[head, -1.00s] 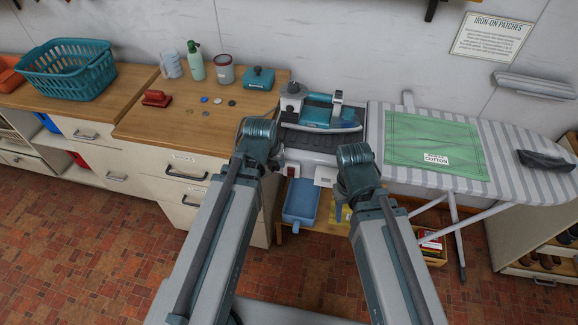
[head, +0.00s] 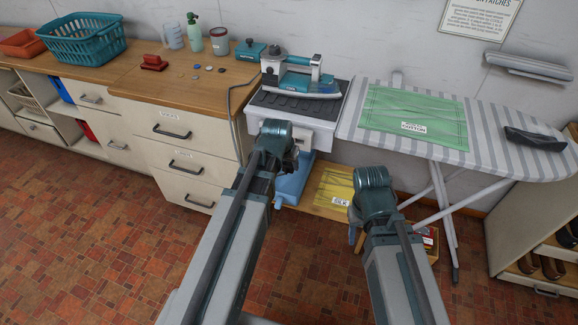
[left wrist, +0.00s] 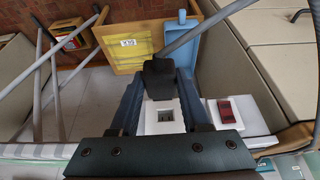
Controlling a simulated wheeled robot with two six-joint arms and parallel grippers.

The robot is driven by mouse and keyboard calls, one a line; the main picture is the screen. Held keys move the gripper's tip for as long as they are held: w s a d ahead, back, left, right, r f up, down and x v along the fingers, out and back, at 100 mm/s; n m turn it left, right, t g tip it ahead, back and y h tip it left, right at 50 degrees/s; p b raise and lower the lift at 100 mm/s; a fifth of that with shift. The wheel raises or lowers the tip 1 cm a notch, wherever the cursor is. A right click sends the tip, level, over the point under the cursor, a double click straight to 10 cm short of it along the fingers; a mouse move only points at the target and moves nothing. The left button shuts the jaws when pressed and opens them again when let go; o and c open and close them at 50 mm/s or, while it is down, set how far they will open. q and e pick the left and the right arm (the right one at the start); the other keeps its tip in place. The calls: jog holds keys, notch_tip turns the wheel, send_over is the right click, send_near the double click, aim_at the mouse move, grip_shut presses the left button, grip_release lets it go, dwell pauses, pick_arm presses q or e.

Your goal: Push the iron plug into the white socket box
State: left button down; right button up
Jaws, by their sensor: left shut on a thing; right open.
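The white socket box (left wrist: 166,117) shows between my left fingers in the left wrist view, with a dark recessed outlet in its face. My left gripper (left wrist: 165,88) is shut on the black iron plug (left wrist: 160,72). The plug appears in front of the box, but I cannot tell whether they touch. In the head view my left gripper (head: 289,158) is just below the front of the iron's stand, and its wrist hides the plug. My right gripper (head: 356,236) is open, low in front of the ironing board, its fingers partly hidden. The teal iron (head: 300,78) rests on its stand.
A red switch (left wrist: 225,109) on a white panel is beside the socket box. A blue tub (head: 290,186) and yellow cloth (head: 334,185) are below. The ironing board (head: 480,140) is at the right, and drawers (head: 180,130) are at the left. Floor is free in front.

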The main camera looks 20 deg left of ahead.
pick_arm(q)
jog(key=shift+w, duration=0.2)
jog(key=shift+w+d, duration=0.1)
jog(key=shift+w, duration=2.85)
jog(key=shift+w, duration=1.2)
jog(key=shift+c, duration=1.5)
grip_release()
jog(key=shift+r, duration=0.1)
jog(key=p+v, duration=1.2)
jog(key=v, duration=0.1)
jog(key=shift+s+r+p, duration=0.15)
jog(key=shift+r+p, duration=0.2)
jog(key=shift+p, duration=0.05)
